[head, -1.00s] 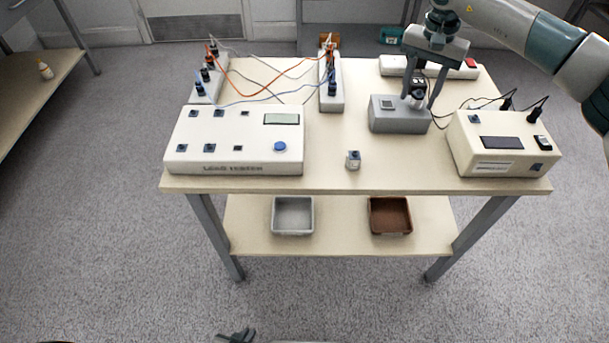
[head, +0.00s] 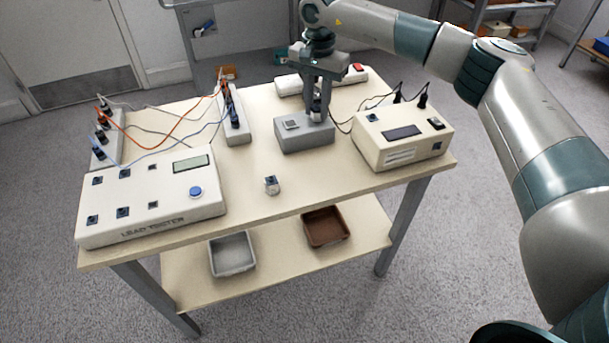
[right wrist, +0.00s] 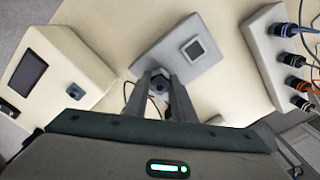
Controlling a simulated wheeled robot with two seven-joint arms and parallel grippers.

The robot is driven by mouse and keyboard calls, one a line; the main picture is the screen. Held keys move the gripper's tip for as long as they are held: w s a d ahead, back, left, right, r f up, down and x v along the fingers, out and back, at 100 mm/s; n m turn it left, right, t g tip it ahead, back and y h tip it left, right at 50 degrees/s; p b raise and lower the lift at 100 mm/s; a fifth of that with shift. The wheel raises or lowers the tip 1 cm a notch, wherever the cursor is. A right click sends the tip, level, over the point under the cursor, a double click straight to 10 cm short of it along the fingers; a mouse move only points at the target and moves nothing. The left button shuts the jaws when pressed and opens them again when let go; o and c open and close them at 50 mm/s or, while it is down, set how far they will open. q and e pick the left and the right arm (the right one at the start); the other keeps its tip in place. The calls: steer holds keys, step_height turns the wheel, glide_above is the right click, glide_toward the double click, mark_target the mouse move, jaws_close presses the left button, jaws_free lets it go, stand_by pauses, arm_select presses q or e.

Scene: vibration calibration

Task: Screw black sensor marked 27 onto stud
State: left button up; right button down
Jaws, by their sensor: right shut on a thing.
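My right gripper (head: 317,112) points down over the right side of a grey block (head: 290,145). It is shut on a small dark sensor (right wrist: 160,84), which shows between the fingers in the right wrist view. Its marking cannot be read. The stud under it is hidden by the fingers and the sensor, so I cannot tell how far the sensor is seated. A second small sensor (head: 271,186), silvery with a dark top, stands alone on the table. My left gripper is out of view.
A cream lead tester (head: 150,200) stands front left on the table (head: 330,180). A cream meter box (head: 402,137) stands right of the block. A strip with cables (head: 236,120) stands left of it. Grey (head: 232,254) and brown (head: 325,227) trays lie on the lower shelf.

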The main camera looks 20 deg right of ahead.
mark_target(317, 108)
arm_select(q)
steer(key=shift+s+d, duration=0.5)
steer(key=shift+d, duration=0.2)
arm_select(e)
steer(key=shift+m, duration=0.4)
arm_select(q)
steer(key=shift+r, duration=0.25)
arm_select(e)
steer(key=m, duration=0.3)
steer(key=shift+a+m, duration=0.1)
steer(key=shift+m, duration=0.2)
steer(key=c, duration=1.4)
jaws_free()
steer(key=shift+w, duration=0.1)
arm_select(q)
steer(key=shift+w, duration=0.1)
steer(key=shift+p, duration=0.35)
arm_select(e)
steer(key=shift+r, duration=0.65)
steer(key=shift+r+p, duration=0.95)
steer(key=shift+r, duration=0.4)
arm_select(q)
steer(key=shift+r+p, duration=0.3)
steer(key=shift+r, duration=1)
arm_select(e)
steer(key=shift+r, duration=0.5)
